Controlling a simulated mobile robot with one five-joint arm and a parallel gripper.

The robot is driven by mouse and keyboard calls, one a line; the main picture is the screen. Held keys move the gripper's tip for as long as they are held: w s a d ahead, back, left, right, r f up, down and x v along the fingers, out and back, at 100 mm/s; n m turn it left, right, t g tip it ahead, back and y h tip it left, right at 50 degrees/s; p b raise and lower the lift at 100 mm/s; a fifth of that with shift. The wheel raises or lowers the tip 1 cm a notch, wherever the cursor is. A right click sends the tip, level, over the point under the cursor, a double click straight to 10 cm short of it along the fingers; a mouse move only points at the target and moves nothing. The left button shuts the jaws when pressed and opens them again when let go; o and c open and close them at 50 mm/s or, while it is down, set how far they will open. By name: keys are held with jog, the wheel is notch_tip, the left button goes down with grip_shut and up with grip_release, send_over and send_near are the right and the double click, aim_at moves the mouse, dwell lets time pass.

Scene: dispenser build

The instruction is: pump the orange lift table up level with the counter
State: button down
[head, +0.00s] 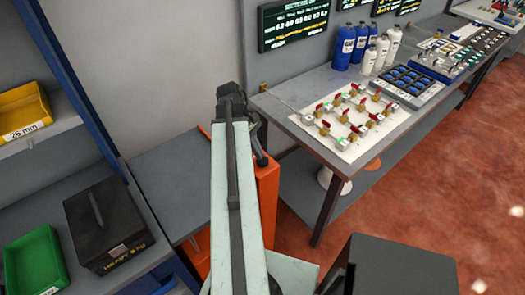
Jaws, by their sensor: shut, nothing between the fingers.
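The orange lift table (268,190) stands in the middle, largely behind my raised arm. Orange parts show on both sides of the arm. A flat grey top (160,185) to the left of the arm seems to belong to it. This top looks lower than the grey counter (312,90) at the right, but the exact gap is hard to judge. My gripper (261,159) is the dark end just right of the arm. It points down beside the upper orange part and looks shut and empty; whether it touches is unclear. I cannot make out a pump handle.
A shelf at the left holds a yellow bin (24,110), a black box (108,225) and a green bin (35,262). The counter carries a valve board (350,120) and several bottles (360,45). A dark box (400,268) stands front right. Red floor at right is open.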

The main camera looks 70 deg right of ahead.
jog(key=shift+r, duration=0.15)
jog(key=w, duration=0.1)
jog(key=w+p, duration=0.1)
jog(key=w+r, duration=0.1)
jog(key=shift+d, duration=0.35)
jog(key=shift+w+r+p, duration=0.15)
jog(key=shift+r+p, duration=0.3)
jog(key=shift+p, duration=0.2)
jog(key=p+v, duration=0.6)
jog(key=shift+w+r, duration=0.25)
jog(key=shift+r, duration=0.1)
